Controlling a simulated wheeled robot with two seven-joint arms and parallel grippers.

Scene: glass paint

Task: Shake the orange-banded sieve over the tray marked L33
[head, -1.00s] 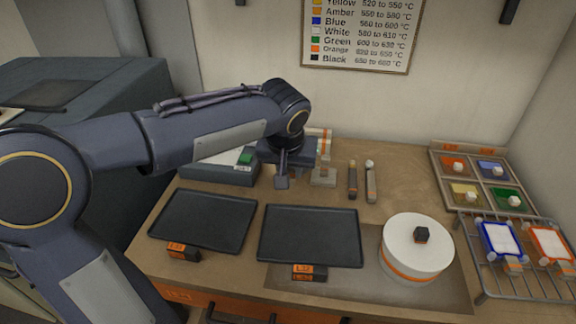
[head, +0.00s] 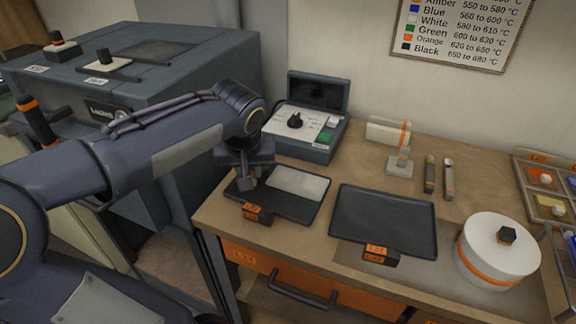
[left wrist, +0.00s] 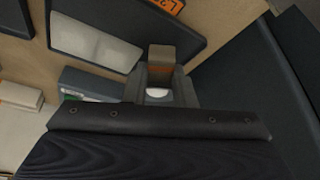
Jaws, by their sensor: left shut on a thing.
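My left gripper (head: 246,184) points down at the rear left part of the left black tray (head: 322,212). A pale rectangular patch (head: 298,183) lies on that tray; I cannot tell a sheet from a powder layer. In the left wrist view, a small brown block (left wrist: 160,55) shows at the jaws (left wrist: 158,92), with a white spot between them. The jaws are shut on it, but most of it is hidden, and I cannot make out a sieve. The tray's orange label (head: 252,208) is too small to read surely. My right gripper is out of view.
A second black tray (head: 385,218) lies empty to the right. A white drum with an orange band (head: 497,255) stands beyond it. A grey control box (head: 300,128) stands behind the left tray, and a large grey kiln (head: 170,65) stands at the left.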

